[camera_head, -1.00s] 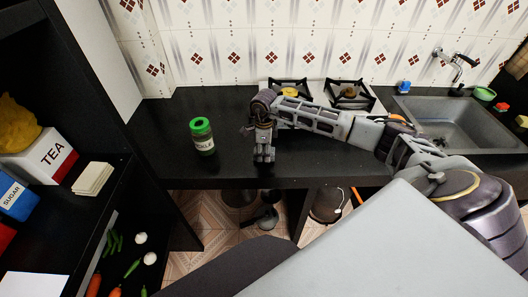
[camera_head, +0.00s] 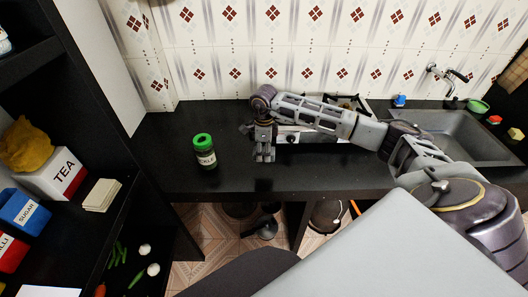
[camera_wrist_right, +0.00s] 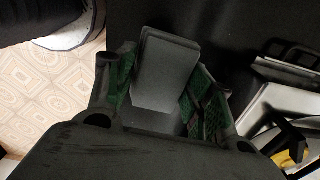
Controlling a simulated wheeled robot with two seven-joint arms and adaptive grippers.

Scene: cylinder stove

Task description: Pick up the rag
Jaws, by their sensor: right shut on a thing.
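A crumpled yellow cloth-like thing (camera_head: 27,145), which may be the rag, lies on the left shelf, on or behind the TEA box (camera_head: 62,177). My right gripper (camera_head: 264,156) points down over the dark counter, to the right of a green-lidded jar (camera_head: 204,152), far from the yellow thing. In the right wrist view its fingers (camera_wrist_right: 165,95) are shut on a smooth grey, flat-sided thing (camera_wrist_right: 165,75). I cannot tell what that thing is. My left gripper is out of view.
The dark counter (camera_head: 160,150) is mostly clear around the jar. A stove (camera_head: 345,103) stands behind my right arm, and a sink (camera_head: 455,132) is at the right. The shelf also holds a blue SUGAR box (camera_head: 25,208) and a pale stack (camera_head: 102,194).

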